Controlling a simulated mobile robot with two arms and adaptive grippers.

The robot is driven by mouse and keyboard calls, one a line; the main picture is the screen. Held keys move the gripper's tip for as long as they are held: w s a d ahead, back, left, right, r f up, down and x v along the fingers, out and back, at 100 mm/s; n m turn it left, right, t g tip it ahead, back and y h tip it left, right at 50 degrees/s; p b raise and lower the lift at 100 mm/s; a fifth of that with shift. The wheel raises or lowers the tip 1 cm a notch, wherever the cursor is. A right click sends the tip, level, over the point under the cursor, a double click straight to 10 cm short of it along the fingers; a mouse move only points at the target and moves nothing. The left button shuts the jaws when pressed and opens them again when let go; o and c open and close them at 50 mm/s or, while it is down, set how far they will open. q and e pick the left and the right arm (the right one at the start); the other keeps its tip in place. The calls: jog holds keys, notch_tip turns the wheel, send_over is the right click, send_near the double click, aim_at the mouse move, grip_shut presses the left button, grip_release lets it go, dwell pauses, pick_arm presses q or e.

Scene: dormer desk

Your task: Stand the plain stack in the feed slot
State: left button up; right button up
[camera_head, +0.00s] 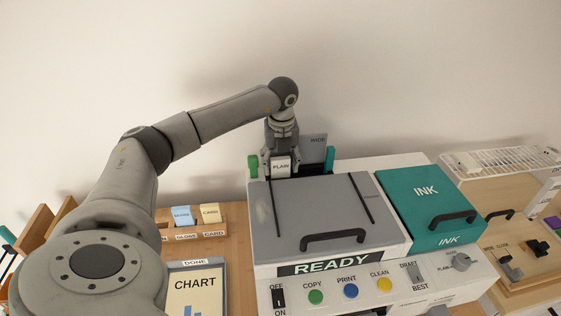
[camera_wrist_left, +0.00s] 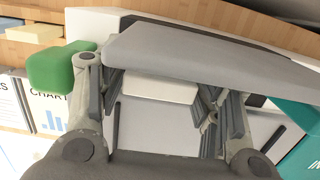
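The plain stack (camera_head: 281,168), a white block labelled PLAIN, is upright at the back of the grey-lidded copier. My left gripper (camera_head: 281,160) points down over it, with one finger on each side, and appears shut on it. In the left wrist view, the white stack (camera_wrist_left: 160,90) shows between the fingers. The feed slot seems to lie here, between a green guide (camera_head: 253,166) and a teal guide (camera_head: 330,159), before a grey plate marked WIDE (camera_head: 316,146). The stack's lower end is hidden, so I cannot tell whether it rests in the slot. My right gripper is not in view.
The copier's grey lid (camera_head: 325,215) lies in front of the slot, with a teal INK cover (camera_head: 427,205) to its right. Blue (camera_head: 183,215) and cream (camera_head: 210,213) stacks stand in a wooden holder at left. A CHART sheet (camera_head: 195,290) lies in front of them.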

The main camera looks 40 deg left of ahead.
pick_arm(q)
jog(key=shift+o, duration=0.9)
jog(key=shift+r, duration=0.1)
notch_tip(320, 180, up, 12)
send_over(281, 177)
jog(key=shift+s+d, duration=0.2)
jog(key=shift+d, duration=0.05)
